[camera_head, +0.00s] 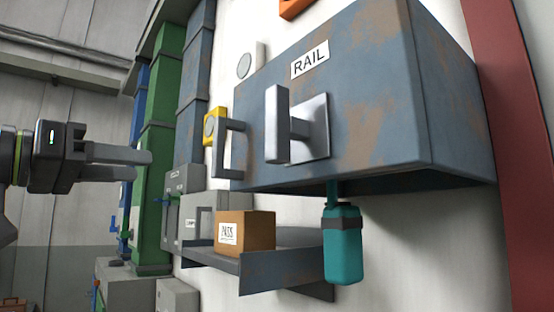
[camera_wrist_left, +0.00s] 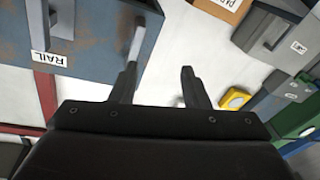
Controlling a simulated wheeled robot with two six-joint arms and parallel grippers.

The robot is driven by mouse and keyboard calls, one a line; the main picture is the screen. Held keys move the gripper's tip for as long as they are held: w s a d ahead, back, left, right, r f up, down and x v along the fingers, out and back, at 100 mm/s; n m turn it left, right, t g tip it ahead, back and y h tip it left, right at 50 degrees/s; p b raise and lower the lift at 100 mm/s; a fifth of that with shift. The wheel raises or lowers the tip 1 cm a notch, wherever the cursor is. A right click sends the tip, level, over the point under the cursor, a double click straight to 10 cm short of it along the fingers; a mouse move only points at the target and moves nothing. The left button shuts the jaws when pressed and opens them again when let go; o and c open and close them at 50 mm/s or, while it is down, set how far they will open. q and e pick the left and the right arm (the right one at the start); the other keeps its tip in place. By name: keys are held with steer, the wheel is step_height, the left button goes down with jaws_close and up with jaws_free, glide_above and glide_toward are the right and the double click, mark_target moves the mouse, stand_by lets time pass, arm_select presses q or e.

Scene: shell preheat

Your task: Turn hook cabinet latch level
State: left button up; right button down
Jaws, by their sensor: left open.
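The blue-grey rusty cabinet (camera_head: 380,110) labelled RAIL hangs on the wall in the head view. On its front is a pale grey latch (camera_head: 278,125), its bar upright, with a plate behind it. A darker bracket-shaped handle (camera_head: 237,150) is at the cabinet's left edge. My left gripper (camera_head: 146,161) is open and empty, left of the handle and apart from the latch. In the left wrist view my gripper (camera_wrist_left: 158,75) has spread fingers with white wall between. The cabinet (camera_wrist_left: 100,70), the latch (camera_wrist_left: 65,20) and the handle (camera_wrist_left: 137,40) are left of that gap. My right gripper is not visible.
A shelf (camera_head: 285,270) below the cabinet holds an orange-brown box (camera_head: 245,230). A teal bottle-like object (camera_head: 343,245) hangs under the cabinet. A yellow device (camera_head: 211,127) is left of the handle. Green columns (camera_head: 160,150) stand farther back.

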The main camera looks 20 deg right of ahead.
mark_target(270, 102)
arm_select(q)
steer(key=s+d+r+m+g, duration=0.1)
steer(key=s+r+m+g, duration=0.15)
steer(key=s, duration=0.65)
steer(key=s+d+r+m+g, duration=0.1)
steer(key=s+r+m, duration=0.25)
steer(key=s, duration=0.45)
steer(key=shift+n+t+h, duration=0.25)
steer(key=shift+n+h, duration=0.05)
steer(key=shift+n, duration=0.1)
steer(key=p+x, duration=0.7)
steer(key=x, duration=0.9)
steer(key=shift+s+d+r+p, duration=0.1)
steer(key=shift+p, duration=0.3)
steer(key=shift+w+d, duration=0.25)
steer(key=shift+d, duration=0.4)
jaws_close()
